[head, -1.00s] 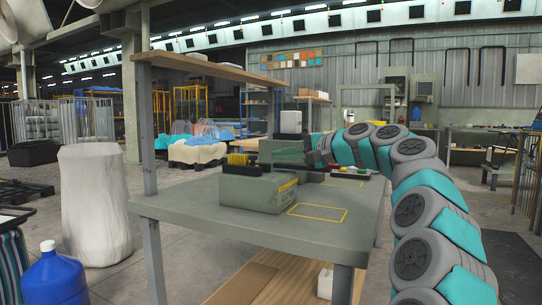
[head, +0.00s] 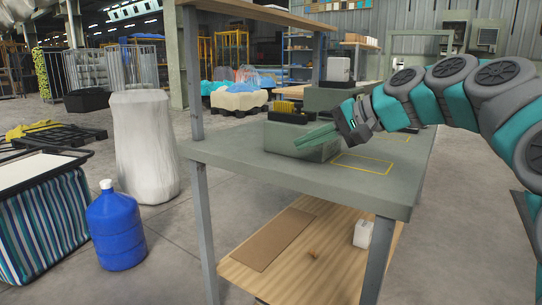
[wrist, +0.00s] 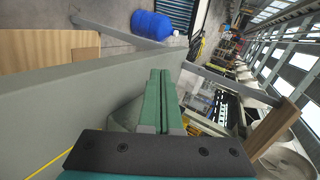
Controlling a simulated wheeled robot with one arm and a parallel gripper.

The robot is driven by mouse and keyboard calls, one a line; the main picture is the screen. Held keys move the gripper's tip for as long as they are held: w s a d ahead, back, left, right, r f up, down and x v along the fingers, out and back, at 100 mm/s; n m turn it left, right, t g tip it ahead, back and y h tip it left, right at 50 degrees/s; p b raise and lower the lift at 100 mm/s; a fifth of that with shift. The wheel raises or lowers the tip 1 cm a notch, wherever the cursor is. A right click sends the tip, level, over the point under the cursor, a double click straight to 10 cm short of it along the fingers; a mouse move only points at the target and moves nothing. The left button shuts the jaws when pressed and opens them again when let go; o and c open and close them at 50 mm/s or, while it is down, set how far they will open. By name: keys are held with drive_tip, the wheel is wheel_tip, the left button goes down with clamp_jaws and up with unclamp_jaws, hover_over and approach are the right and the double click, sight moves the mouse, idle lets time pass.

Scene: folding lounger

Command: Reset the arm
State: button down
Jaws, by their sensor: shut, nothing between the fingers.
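My gripper (head: 300,140) is shut and empty in the head view. Its green fingers lie together, pointing left in front of the grey box (head: 308,153) on the workbench. The arm reaches in from the right, above the grey workbench top (head: 240,155). In the wrist view the two fingers (wrist: 156,78) run side by side with only a thin line between them, and the bench edge (wrist: 60,100) lies to their left. Whether the fingers touch the box cannot be told. No folding lounger can be clearly made out.
A blue water jug (head: 115,230) and a striped container with a white top (head: 45,215) stand on the floor at left. A white wrapped column (head: 145,145) stands behind them. The bench has an upright post (head: 192,80) and a wooden lower shelf (head: 310,250).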

drive_tip(key=s+a+f+n+g+h+p, duration=0.1)
drive_tip(key=s+a+f+n+g+h, duration=0.1)
drive_tip(key=s+f, duration=0.6)
drive_tip(key=s+a+f+n+g+h+p, duration=0.1)
drive_tip(key=s+a+f+g+h, duration=0.15)
drive_tip(key=s+f, duration=0.55)
drive_tip(key=s+d+f+g+h, duration=0.1)
drive_tip(key=s+d+f+h, duration=0.1)
drive_tip(key=s+f, duration=0.3)
drive_tip(key=s+d+f+n+g+h, duration=0.1)
drive_tip(key=s+d+f, duration=0.3)
drive_tip(key=s, duration=0.5)
drive_tip(key=s+d+f+n+g+h+p, duration=0.1)
drive_tip(key=s+d+f+h, duration=0.2)
drive_tip(key=s, duration=0.5)
wheel_tip(320, 180, down, 3)
drive_tip(key=shift+d+r+g, duration=0.15)
drive_tip(key=shift+d+g, duration=0.2)
drive_tip(key=shift+d, duration=0.45)
